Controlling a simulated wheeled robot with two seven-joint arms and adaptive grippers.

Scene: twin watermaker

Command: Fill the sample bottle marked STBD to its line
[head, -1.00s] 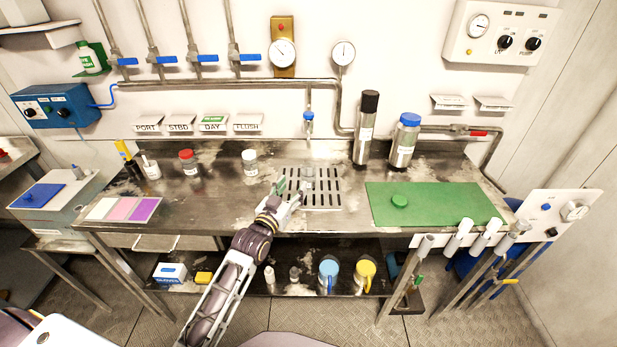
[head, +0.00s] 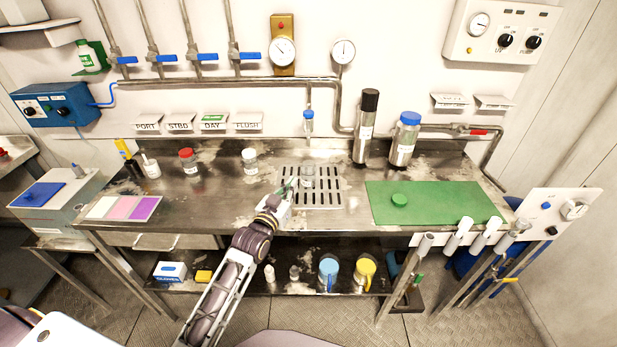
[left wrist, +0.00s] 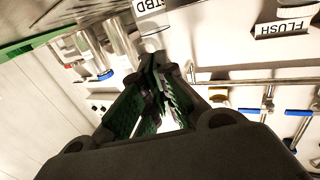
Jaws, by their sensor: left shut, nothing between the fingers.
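A clear, uncapped sample bottle (head: 308,176) stands on the slotted drain grate (head: 322,205), below the blue-topped spout (head: 308,122). A white label reading about STBD (left wrist: 152,8) shows at the top of the left wrist view and seems to be on this bottle. Its fill line and water level are too small to tell. My left gripper (head: 288,186) is shut and empty, just left of the bottle; its closed fingers (left wrist: 158,75) show in the left wrist view. A green cap (head: 399,200) lies on the green mat (head: 440,208). My right gripper is out of view.
Several blue-handled valves (head: 208,57) sit on the wall pipes, above signs PORT, STBD (head: 179,124), DAY and FLUSH. A red-capped jar (head: 188,162) and white-capped jar (head: 250,161) stand left; a black-topped cylinder (head: 366,128) and blue-capped bottle (head: 405,140) stand back right.

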